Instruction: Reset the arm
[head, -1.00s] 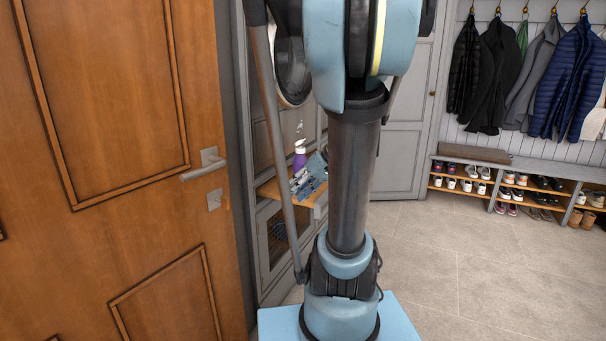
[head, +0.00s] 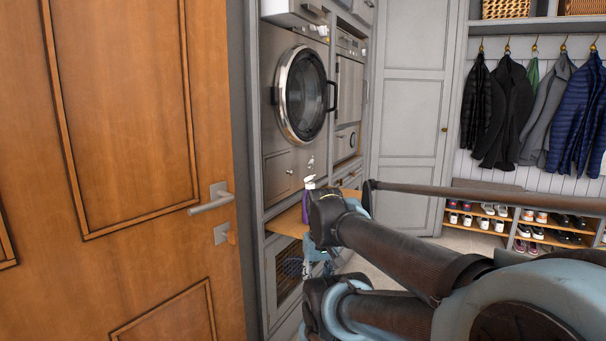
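My arm reaches in from the lower right of the head view, its dark links and blue-grey joints filling the lower right and centre. I cannot make out my gripper or its fingers. A purple bottle with a white top (head: 304,206) stands on a pull-out wooden shelf (head: 284,222) under the front-loading machine, partly hidden by my arm. A blue-grey thing (head: 318,251) shows just below the bottle, mostly behind my arm; I cannot tell what it is.
A wooden door (head: 130,120) with a metal handle (head: 211,199) fills the left. A machine with a round door (head: 303,95) is set in grey cabinets. Coats (head: 505,110) hang at the right above a shoe rack (head: 510,226), partly behind my arm.

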